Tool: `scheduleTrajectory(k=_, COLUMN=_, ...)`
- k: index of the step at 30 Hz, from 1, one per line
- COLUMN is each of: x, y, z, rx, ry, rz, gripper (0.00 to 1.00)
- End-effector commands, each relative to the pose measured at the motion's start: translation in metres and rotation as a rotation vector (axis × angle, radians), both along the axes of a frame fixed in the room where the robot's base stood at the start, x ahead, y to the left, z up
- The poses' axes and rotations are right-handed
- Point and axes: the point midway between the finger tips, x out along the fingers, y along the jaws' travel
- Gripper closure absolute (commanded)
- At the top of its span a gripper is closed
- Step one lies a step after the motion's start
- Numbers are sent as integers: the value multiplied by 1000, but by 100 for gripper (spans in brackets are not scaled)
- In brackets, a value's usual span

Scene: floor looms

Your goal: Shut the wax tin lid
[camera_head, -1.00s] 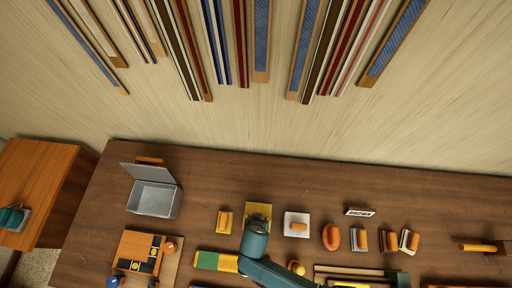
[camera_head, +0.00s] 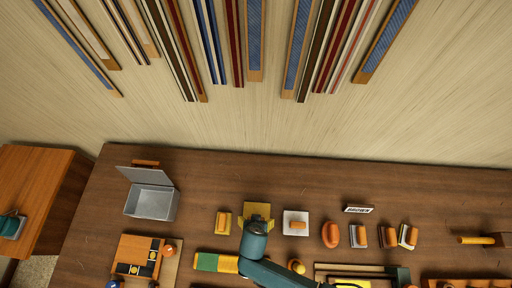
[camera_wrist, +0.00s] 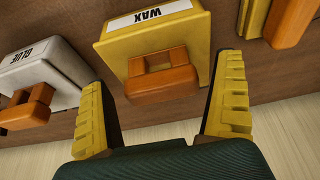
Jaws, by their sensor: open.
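The wax tin (camera_wrist: 200,38) is a yellow box with a white WAX label and an orange handle (camera_wrist: 160,78) in the wrist view. In the head view the wax tin (camera_head: 248,208) is partly hidden under my gripper (camera_head: 257,218). In the wrist view my gripper (camera_wrist: 166,72) is open, its yellow fingers spread on either side of the handle. The fingers do not visibly touch the handle. I cannot tell whether the lid is ajar or closed.
A white GLUE box (camera_wrist: 45,75) stands beside the wax tin, and another yellow box (camera_head: 223,223) on its other side. A grey box (camera_head: 151,202) with a raised lid is at the left. Bare tabletop (camera_head: 260,180) lies behind the row.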

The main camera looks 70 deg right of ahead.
Motion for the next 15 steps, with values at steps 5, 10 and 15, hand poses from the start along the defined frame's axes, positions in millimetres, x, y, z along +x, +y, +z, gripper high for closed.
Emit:
scheduleTrajectory(k=5, x=1, y=2, z=6, rx=-1, ry=-3, rz=1, gripper=2)
scheduleTrajectory(k=10, x=-2, y=14, z=37, rx=-1, ry=-4, rz=4, gripper=2)
scheduleTrajectory(k=15, x=-6, y=29, z=78, rx=0, ry=-4, rz=4, gripper=2)
